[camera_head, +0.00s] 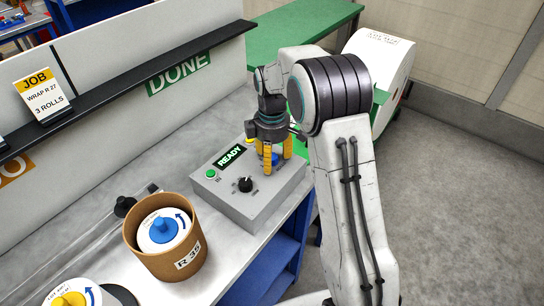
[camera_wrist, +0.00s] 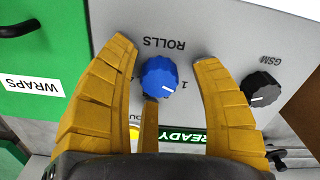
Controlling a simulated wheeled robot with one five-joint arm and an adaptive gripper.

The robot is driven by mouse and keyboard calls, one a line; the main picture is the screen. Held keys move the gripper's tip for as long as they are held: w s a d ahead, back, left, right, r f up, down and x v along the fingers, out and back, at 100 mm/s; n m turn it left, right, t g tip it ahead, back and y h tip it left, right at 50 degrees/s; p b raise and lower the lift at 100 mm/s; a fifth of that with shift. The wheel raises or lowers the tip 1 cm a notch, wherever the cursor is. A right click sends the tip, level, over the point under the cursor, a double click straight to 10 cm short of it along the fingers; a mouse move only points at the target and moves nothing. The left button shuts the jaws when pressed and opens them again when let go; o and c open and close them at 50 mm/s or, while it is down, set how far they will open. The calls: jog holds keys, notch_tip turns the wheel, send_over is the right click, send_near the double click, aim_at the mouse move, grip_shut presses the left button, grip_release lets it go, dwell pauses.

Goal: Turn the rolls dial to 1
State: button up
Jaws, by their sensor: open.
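The blue rolls dial (camera_wrist: 159,76) sits on the grey control box (camera_head: 262,207), under the upside-down word ROLLS in the wrist view. Its white mark points down and slightly right in that view; a figure 1 shows just right of the dial. In the head view the blue dial (camera_head: 275,158) is partly hidden by my gripper (camera_head: 277,175), at the box's far right. My gripper is open, with yellow fingers around the dial in the wrist view (camera_wrist: 163,58). The side fingers stand apart from it; whether the lower middle finger touches it I cannot tell.
A black GSM dial (camera_wrist: 264,88) is beside the right finger. The box also has a lit READY display (camera_head: 230,156) and a green button (camera_head: 210,173). A brown tub (camera_head: 150,255) marked R 35 stands left. A job card (camera_head: 42,95) reads 3 ROLLS.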

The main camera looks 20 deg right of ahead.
notch_tip(320, 180, up, 12)
dwell(0.8)
dwell(0.5)
